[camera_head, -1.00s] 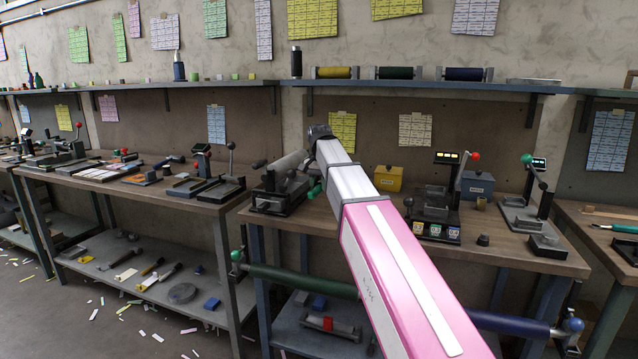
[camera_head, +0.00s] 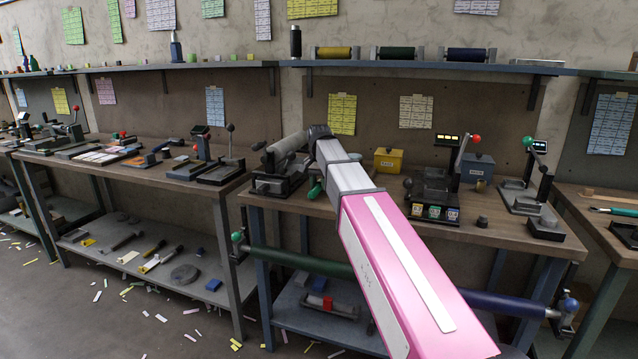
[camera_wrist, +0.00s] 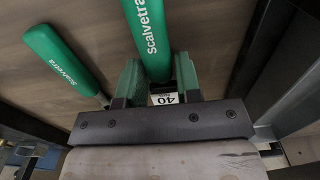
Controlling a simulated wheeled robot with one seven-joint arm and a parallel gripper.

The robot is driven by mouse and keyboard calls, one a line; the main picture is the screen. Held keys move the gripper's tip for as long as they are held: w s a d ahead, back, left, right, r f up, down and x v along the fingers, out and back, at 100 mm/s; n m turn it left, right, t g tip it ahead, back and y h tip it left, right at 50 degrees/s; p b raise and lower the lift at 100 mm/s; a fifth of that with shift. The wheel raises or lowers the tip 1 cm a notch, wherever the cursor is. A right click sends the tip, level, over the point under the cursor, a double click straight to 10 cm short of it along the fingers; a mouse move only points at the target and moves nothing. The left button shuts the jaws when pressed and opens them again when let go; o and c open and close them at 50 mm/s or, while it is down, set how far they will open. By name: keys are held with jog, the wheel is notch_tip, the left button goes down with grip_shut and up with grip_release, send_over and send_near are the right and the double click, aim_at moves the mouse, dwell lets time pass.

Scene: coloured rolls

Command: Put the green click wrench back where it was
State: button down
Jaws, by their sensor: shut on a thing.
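In the wrist view, my gripper (camera_wrist: 158,68) is shut with its two green fingers around a green handle with white "Scalvetra" lettering (camera_wrist: 147,30), which I take as the green click wrench. A small white label reading 40 shows between the fingers. The rest of the wrench runs out of view. A second green Scalvetra handle (camera_wrist: 62,60) lies to the left, apart from the fingers. In the head view my pink and white arm hides the gripper. A small green piece (camera_head: 314,190) shows left of my arm, but I cannot tell what it belongs to.
The middle workbench (camera_head: 480,232) carries a grey clamp device (camera_head: 280,180), a yellow box (camera_head: 388,160) and a lever press (camera_head: 435,190). A green roll (camera_head: 300,262) and a blue roll (camera_head: 500,303) hang along its front. A green-handled tool (camera_head: 612,211) lies on the right bench.

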jog(key=shift+f, duration=0.6)
dwell(0.3)
jog(key=shift+c, duration=1.2)
grip_release()
jog(key=shift+r, duration=0.25)
jog(key=shift+r, duration=2.75)
jog(key=shift+s, duration=0.1)
